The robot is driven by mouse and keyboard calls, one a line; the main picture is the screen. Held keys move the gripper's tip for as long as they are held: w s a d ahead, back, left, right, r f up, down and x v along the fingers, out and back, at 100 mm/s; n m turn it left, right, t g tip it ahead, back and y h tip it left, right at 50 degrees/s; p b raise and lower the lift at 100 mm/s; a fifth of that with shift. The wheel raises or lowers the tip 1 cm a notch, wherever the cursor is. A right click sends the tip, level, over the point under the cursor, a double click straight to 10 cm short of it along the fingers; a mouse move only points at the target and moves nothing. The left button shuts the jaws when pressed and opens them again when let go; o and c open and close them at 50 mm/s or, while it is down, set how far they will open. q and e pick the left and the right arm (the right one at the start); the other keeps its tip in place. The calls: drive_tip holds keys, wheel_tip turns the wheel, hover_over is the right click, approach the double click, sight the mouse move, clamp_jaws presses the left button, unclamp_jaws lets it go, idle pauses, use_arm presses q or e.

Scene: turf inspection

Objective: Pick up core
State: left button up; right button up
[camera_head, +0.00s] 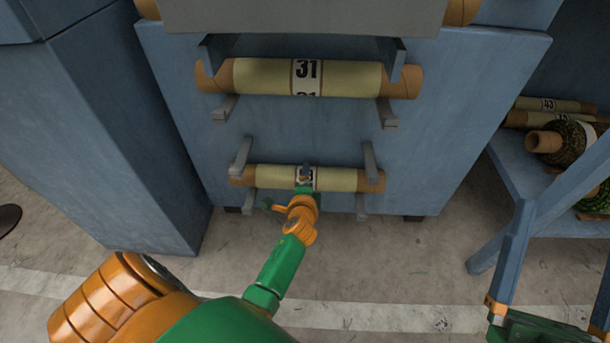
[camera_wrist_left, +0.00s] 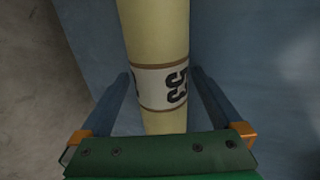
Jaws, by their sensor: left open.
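A pale yellow core (camera_head: 335,180) with brown ends lies level across the lower pair of brackets on the blue cabinet. Its white label is partly hidden by my left gripper (camera_head: 305,178) in the head view. In the left wrist view the core (camera_wrist_left: 155,35) runs between my left gripper's two blue fingers (camera_wrist_left: 161,85), and its label reads 53. The fingers are open, one on each side, with a gap visible on both sides. My right gripper (camera_head: 560,265) is partly in view at the lower right, open and empty, away from the core.
Another core (camera_head: 345,78), labelled 31, rests on brackets above, under a grey panel (camera_head: 300,15). The blue cabinet (camera_head: 290,130) stands close behind the core. A blue rack (camera_head: 525,175) at right holds more cores and a turf roll (camera_head: 570,142). Floor is clear in front.

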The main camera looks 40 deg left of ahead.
use_arm(q)
drive_tip(key=shift+w+a, duration=0.1)
drive_tip(key=shift+w, duration=0.05)
clamp_jaws()
idle(0.4)
